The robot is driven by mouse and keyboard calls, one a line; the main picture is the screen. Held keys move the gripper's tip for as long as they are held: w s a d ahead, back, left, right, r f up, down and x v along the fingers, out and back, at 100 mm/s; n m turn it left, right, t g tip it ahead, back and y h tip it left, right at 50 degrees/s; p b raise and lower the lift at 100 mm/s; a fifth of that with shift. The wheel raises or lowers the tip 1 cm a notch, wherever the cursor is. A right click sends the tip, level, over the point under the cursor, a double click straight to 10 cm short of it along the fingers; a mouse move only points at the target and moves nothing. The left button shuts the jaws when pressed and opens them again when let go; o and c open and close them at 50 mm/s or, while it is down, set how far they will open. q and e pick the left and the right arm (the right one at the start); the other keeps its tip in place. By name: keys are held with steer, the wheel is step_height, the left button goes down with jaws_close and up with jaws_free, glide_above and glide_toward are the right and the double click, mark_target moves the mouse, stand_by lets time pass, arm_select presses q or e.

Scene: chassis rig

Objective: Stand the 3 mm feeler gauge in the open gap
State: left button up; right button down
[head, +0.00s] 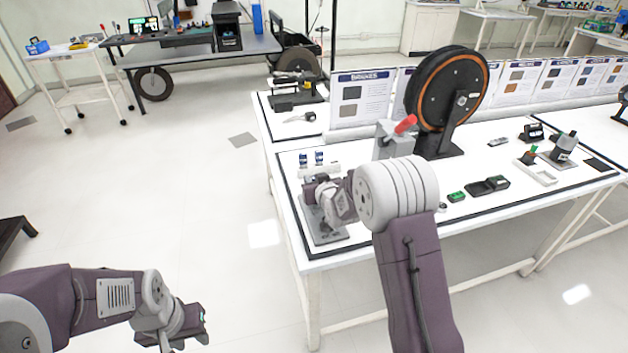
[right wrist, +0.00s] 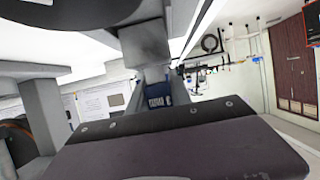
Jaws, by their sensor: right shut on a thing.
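My right gripper (head: 318,190) is over a grey plate (head: 328,238) at the near left of the table; its arm hides much of the spot. In the right wrist view the gripper (right wrist: 157,80) is shut on a small blue, labelled piece (right wrist: 157,97), which looks like a feeler gauge; its thickness marking is not readable. Two similar blue gauges (head: 319,158) stand in a white rack (head: 330,168) behind the gripper. I cannot make out the open gap or whether the held gauge touches anything. My left gripper (head: 198,322) is over the floor, its jaws unclear.
A grey block with a red handle (head: 405,125) and a large black wheel on a stand (head: 447,95) rise behind my right arm. Small green and black parts (head: 488,186) lie to the right. The floor left of the table (head: 215,190) is clear.

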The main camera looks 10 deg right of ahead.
steer(key=shift+f, duration=0.1)
steer(key=c, duration=1.1)
jaws_free()
steer(key=p+v, duration=0.1)
steer(key=v, duration=0.8)
